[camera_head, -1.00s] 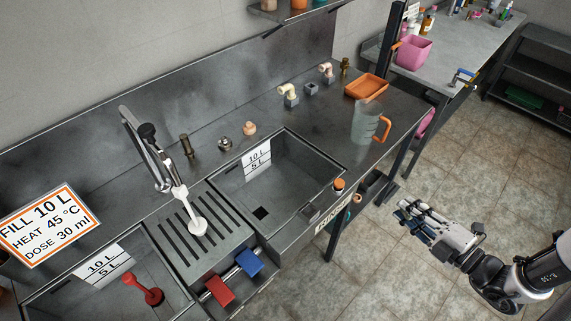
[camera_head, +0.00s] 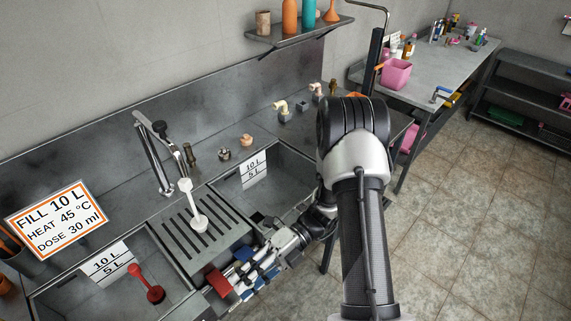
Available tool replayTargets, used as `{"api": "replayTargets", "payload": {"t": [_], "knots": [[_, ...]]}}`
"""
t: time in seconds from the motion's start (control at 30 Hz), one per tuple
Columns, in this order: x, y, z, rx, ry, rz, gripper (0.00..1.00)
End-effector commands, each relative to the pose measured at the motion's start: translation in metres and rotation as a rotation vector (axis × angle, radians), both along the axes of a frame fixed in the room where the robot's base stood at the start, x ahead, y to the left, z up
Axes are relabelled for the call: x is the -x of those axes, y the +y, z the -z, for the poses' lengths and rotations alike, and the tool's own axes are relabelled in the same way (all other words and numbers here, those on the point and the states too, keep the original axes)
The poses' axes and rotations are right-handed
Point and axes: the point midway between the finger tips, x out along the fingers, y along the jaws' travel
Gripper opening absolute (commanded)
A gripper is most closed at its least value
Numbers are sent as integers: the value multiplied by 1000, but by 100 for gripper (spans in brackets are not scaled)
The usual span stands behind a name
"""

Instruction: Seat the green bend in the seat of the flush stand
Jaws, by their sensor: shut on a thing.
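My gripper (camera_head: 238,280) is low at the front of the sink counter, its fingertips close to a red block (camera_head: 219,284). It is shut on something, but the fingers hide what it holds. I cannot tell whether the fingertips touch the red block. I cannot make out a green bend in this view. At the back of the counter, pale bends stand on grey blocks (camera_head: 283,117), with a small grey block (camera_head: 300,106) between them. I cannot tell which piece is the flush stand.
The left sink holds a red plunger-like piece (camera_head: 147,284). A slatted drainer (camera_head: 184,240) lies between the two sinks. My arm crosses the right sink's right side and hides the counter there. A shelf (camera_head: 300,33) with bottles hangs above.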

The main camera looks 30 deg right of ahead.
Motion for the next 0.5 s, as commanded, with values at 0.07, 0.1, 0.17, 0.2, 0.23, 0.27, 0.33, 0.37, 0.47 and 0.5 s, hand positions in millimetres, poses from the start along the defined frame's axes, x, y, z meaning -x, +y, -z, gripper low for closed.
{"api": "replayTargets", "payload": {"t": [0.07,0.1,0.17,0.2,0.23,0.27,0.33,0.37,0.47,0.5], "knots": [[35,-7,10,-1,1,-215,0],[51,-15,15,0,0,-323,0],[73,-31,20,-1,0,-486,0],[86,-44,25,0,0,-593,0],[93,-55,27,0,1,-674,0],[100,-67,30,-1,1,-755,0],[110,-96,36,0,0,-946,0],[113,-110,38,-1,0,-1027,0],[110,-157,42,0,1,-1300,0],[104,-176,43,0,0,-1409,0]]}}
